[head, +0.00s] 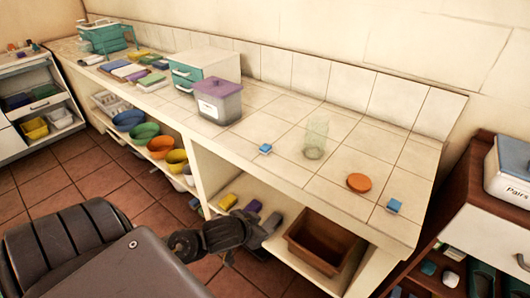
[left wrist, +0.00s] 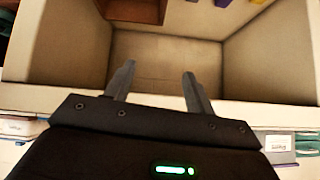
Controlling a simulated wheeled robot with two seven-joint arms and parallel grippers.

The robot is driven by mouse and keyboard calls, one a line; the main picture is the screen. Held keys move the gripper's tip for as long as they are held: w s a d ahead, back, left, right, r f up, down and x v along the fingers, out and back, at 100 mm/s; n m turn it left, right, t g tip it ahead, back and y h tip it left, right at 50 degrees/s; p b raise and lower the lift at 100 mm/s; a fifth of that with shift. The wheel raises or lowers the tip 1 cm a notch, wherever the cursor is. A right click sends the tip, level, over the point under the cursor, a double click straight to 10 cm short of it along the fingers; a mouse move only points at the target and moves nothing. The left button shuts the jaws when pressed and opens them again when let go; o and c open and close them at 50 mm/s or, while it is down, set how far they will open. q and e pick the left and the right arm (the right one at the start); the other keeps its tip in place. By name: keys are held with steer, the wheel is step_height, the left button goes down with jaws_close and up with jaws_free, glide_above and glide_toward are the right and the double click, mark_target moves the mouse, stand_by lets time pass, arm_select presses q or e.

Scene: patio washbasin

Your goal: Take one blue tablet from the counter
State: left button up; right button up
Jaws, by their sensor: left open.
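One blue tablet (head: 265,149) lies on the tiled counter (head: 290,165), left of a clear glass. A second blue tablet (head: 394,205) lies near the counter's right end. My left gripper (head: 262,232) is low, below the counter top, at the front of the open lower shelf. Its two fingers (left wrist: 158,72) are apart with nothing between them in the left wrist view. It is well away from both tablets. The left wrist view shows neither tablet. My right gripper is not in view.
On the counter stand the clear glass (head: 316,139), an orange disc (head: 359,182) and a purple-lidded container (head: 218,102). A brown bin (head: 325,246) and yellow and purple blocks sit on the shelf below. The counter between glass and disc is clear.

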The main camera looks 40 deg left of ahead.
arm_select(q)
steer(key=w+a+r+t, duration=0.3)
steer(key=w+a+r, duration=0.5)
steer(key=w+a, duration=0.1)
steer(key=n+t, duration=0.1)
glide_toward(266, 146)
steer(key=x, duration=0.3)
steer(key=shift+w+d+p, duration=0.2)
steer(key=shift+w+p, duration=0.15)
steer(key=shift+w, duration=0.05)
steer(key=shift+w+f, duration=0.1)
steer(key=shift+w, duration=0.15)
steer(key=x, duration=0.4)
steer(key=shift+w+a+f+p, duration=0.15)
steer(key=shift+a+f+p, duration=0.05)
steer(key=shift+f+p, duration=0.1)
steer(key=shift+w+f, duration=0.15)
steer(key=shift+w, duration=0.2)
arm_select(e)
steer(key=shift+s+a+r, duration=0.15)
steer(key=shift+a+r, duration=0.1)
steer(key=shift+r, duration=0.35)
